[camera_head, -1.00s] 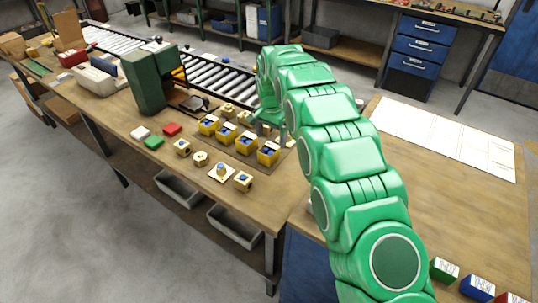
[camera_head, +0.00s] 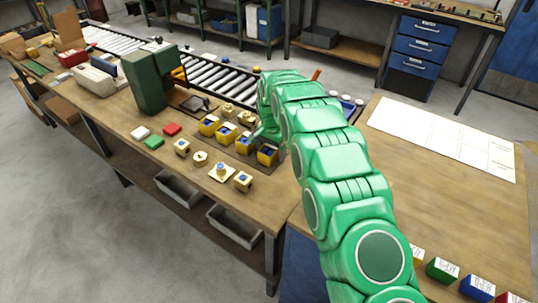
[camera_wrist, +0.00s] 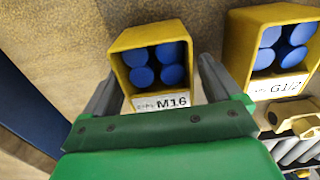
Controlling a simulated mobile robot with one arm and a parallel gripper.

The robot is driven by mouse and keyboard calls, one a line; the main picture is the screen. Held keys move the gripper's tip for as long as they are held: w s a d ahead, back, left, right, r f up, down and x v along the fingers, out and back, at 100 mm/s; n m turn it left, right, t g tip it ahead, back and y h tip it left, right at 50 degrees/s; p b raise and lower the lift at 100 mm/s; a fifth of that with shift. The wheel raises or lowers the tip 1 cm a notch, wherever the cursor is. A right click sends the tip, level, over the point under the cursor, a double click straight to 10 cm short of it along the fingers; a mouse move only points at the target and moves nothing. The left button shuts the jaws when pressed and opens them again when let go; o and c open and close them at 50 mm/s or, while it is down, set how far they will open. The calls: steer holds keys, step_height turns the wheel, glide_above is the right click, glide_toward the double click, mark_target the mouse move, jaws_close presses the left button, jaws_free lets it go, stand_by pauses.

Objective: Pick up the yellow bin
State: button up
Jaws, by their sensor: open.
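A yellow bin (camera_wrist: 151,66) labelled M16, holding several blue round pieces, is in the upper middle of the wrist view. My gripper (camera_wrist: 158,84) is open, with one grey finger on each side of this bin's near part; I cannot tell whether they touch it. A second yellow bin (camera_wrist: 270,50), labelled G1/2, also with blue pieces, stands to its right. In the head view a row of yellow bins (camera_head: 267,155) stands on the workbench (camera_head: 145,120). My green arm reaches over the right end of that row, and my fingers are hidden there.
Brass fittings (camera_head: 221,172) stand in front of the bins. A roller conveyor (camera_head: 215,75) runs behind, and a green machine (camera_head: 143,82) stands to the left. White, red and green blocks lie left of the fittings. The bench at right has bare wood beside a white sheet (camera_head: 440,137).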

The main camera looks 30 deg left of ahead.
mark_target(271, 146)
steer(key=c, duration=1.1)
steer(key=shift+r, duration=0.1)
steer(key=shift+r, duration=1.5)
steer(key=shift+s+d+r, duration=4.85)
steer(key=shift+s+r, duration=0.05)
steer(key=shift+s, duration=0.15)
